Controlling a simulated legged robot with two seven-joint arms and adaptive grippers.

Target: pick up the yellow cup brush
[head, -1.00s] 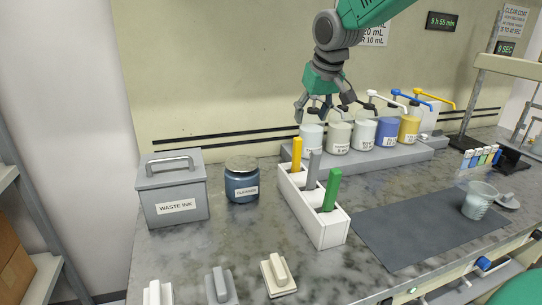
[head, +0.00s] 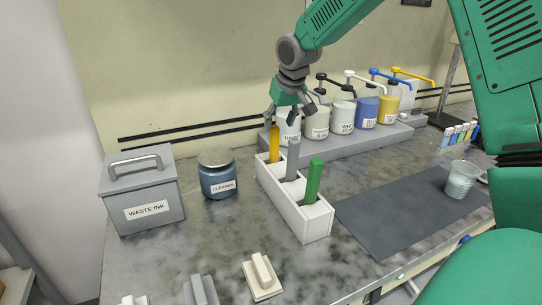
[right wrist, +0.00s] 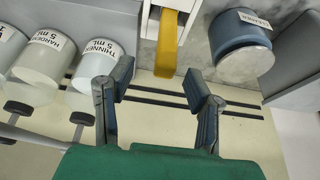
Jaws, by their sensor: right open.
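The yellow cup brush (head: 274,144) stands upright in the far compartment of the white holder (head: 316,222); only its handle shows. A grey brush (head: 292,160) and a green brush (head: 313,180) stand in the nearer compartments. My right gripper (head: 285,118) is open above and just behind the yellow handle. In the right wrist view, the yellow handle (right wrist: 166,45) lies ahead of the open fingers (right wrist: 160,92), between their lines but beyond the tips. Nothing is between the fingers. My left gripper is not in view.
A blue cleaner jar (head: 217,176) and a grey waste ink bin (head: 143,190) stand left of the holder. Pump bottles (head: 343,113) line a grey riser behind it. A dark mat (head: 405,215) with a beaker (head: 461,180) lies to the right.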

